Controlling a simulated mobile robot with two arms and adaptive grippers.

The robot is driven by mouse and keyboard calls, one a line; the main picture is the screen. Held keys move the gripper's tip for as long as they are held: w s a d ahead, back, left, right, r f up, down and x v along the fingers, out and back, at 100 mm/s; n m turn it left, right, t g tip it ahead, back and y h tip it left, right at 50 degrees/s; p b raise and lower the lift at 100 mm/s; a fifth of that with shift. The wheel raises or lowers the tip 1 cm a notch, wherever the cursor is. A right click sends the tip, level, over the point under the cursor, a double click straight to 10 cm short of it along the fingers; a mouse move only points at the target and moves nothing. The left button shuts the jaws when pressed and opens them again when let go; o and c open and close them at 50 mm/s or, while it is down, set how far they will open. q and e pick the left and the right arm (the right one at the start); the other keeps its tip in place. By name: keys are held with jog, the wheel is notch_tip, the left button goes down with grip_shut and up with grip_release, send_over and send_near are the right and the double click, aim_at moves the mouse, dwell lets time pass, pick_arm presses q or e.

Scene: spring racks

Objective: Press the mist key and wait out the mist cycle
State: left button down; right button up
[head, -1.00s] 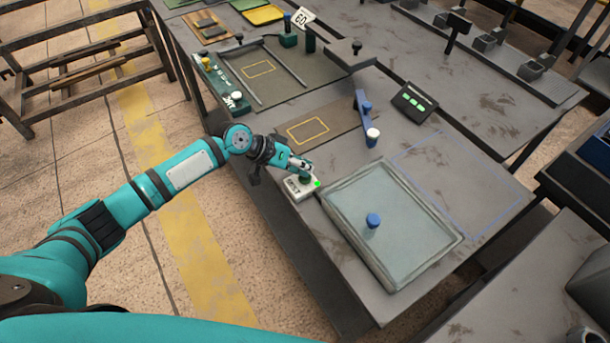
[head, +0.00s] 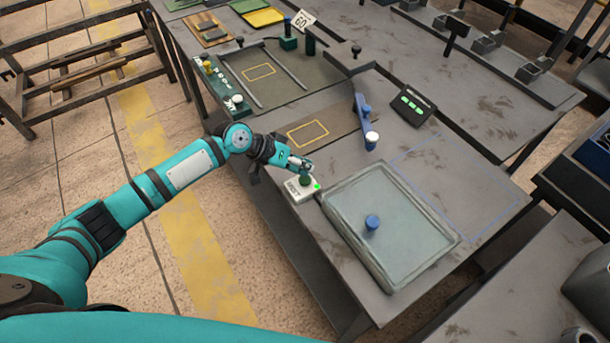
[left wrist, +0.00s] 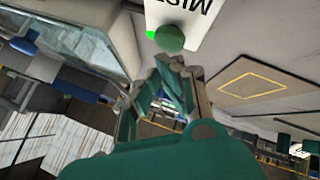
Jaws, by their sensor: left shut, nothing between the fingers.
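The mist key is a round green button (head: 304,180) on a small white box marked MIST (head: 298,193), at the table's near left edge. A small green light (head: 317,187) glows beside the button. My left gripper (head: 304,166) is shut and empty, its tips close above the button. In the left wrist view, the button (left wrist: 169,39) and the white box (left wrist: 198,18) lie just beyond the fingertips (left wrist: 172,66), with a small gap showing. The green light (left wrist: 150,34) is lit there too. My right gripper is not in view.
A clear, pale-rimmed case (head: 342,250) with a blue knob (head: 372,222) stands right of the mist box. A dark display with green bars (head: 412,105) and a blue lever with a white end (head: 371,139) are farther back. Bare table lies right of the case.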

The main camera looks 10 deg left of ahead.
pick_arm(q)
jog(key=shift+r, duration=0.1)
notch_tip(320, 180, up, 5)
jog(key=p, duration=0.4)
dwell(0.3)
jog(key=shift+s, duration=0.1)
dwell(0.6)
